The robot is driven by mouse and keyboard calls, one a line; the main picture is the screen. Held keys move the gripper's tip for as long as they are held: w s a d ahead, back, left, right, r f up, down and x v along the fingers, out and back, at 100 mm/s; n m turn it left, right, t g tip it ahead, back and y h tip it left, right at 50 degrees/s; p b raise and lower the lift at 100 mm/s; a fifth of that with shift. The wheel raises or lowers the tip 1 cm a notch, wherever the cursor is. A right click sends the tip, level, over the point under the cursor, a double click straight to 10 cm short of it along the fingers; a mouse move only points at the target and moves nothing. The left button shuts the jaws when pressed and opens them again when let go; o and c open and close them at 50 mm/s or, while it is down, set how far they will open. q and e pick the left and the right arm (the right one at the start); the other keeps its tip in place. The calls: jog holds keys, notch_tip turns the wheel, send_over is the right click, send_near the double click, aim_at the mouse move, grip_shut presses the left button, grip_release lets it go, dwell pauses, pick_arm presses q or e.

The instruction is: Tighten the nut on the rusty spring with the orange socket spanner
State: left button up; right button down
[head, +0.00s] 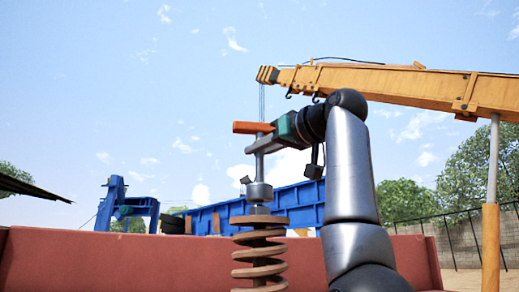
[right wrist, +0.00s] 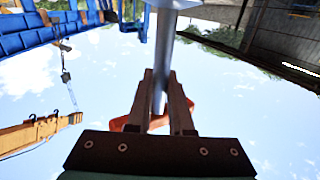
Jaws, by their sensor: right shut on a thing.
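The orange socket spanner (head: 253,127) stands upright in the head view, with its orange handle on top and a grey shaft leading down to a wide socket (head: 259,192). The rusty spring (head: 259,252) is brown and upright directly below it. The socket sits in line over the spring's top end. The nut is not visible; I cannot tell whether the socket is around it. My right gripper (head: 277,136) is shut on the spanner's shaft just below the handle. The right wrist view shows both fingers (right wrist: 161,100) around the shaft, with the orange handle (right wrist: 126,123) partly behind them. My left gripper is not in view.
A red-brown wall or beam (head: 130,262) runs behind the spring. Blue machinery (head: 296,205) stands farther back. A yellow crane boom (head: 400,84) reaches across the upper right, with a post (head: 491,240) beneath it. Open sky surrounds the spanner's left side.

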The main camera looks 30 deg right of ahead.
aim_at(260, 163)
jog(key=shift+f+b, duration=1.2)
jog(key=shift+f, duration=0.15)
jog(key=shift+f, duration=0.35)
dwell(0.4)
jog(key=shift+b, duration=0.35)
jog(key=shift+a+m+h+b, duration=0.1)
jog(key=shift+m+h+b, duration=0.2)
jog(key=shift+m+h, duration=0.7)
jog(key=m+h, duration=0.1)
jog(key=h, duration=0.2)
jog(key=shift+m+h, duration=0.3)
jog(key=shift+h, duration=0.1)
jog(key=shift+m+h, duration=1.2)
jog(key=shift+h, duration=0.5)
